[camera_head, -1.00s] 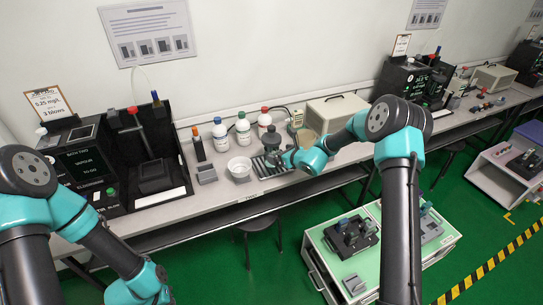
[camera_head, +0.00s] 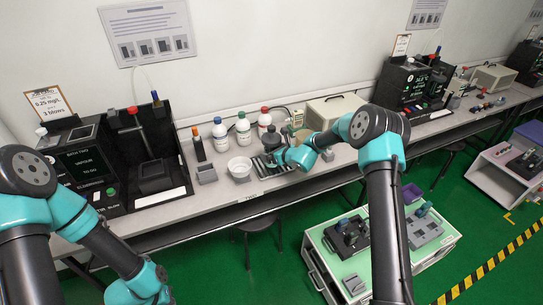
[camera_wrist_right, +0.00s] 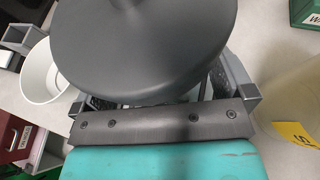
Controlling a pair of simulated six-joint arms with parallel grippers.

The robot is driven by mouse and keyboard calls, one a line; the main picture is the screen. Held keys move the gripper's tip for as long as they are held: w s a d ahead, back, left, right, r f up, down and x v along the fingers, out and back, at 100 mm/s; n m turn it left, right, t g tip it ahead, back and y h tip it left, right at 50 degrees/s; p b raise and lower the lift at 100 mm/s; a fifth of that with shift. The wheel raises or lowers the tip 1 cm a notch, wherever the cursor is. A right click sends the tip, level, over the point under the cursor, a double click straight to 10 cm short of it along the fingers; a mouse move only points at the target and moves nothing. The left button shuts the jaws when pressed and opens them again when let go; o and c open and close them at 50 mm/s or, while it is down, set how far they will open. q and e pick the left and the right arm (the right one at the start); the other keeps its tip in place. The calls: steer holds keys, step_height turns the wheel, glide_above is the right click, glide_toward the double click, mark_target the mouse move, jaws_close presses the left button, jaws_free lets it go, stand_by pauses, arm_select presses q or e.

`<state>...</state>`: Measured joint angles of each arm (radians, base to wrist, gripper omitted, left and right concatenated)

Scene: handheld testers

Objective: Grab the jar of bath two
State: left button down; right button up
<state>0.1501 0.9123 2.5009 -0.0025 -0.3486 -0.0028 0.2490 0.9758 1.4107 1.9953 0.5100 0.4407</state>
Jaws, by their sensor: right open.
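A dark grey jar with a round, knobbed lid (camera_wrist_right: 150,45) fills the top middle of the right wrist view. In the head view it is the dark grey shape (camera_head: 271,136) on the bench, just behind my right gripper (camera_head: 270,160). My right gripper is open, with its fingers low on either side of the jar in the wrist view. The lid hides the fingertips and any contact. No bath number is readable on this jar.
A white bowl (camera_head: 239,167) stands left of the right gripper. Several capped bottles (camera_head: 243,129) line the wall behind. A pale yellowish jar with a yellow label (camera_wrist_right: 296,134) is close on the right in the wrist view. A black tester (camera_head: 85,165) stands farther left.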

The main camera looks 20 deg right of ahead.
mark_target(278, 146)
steer(key=shift+c, duration=0.5)
steer(key=c, duration=1.2)
steer(key=shift+r, duration=0.1)
steer(key=shift+r, duration=0.1)
steer(key=shift+r, duration=1.75)
steer(key=s+a, duration=0.1)
steer(key=s, duration=0.4)
steer(key=s+a, duration=0.2)
steer(key=s, duration=0.3)
steer(key=s+a+r, duration=0.1)
steer(key=s, duration=0.4)
steer(key=shift+s+a+r, duration=0.1)
steer(key=shift+s+a, duration=0.05)
steer(key=shift+a, duration=0.15)
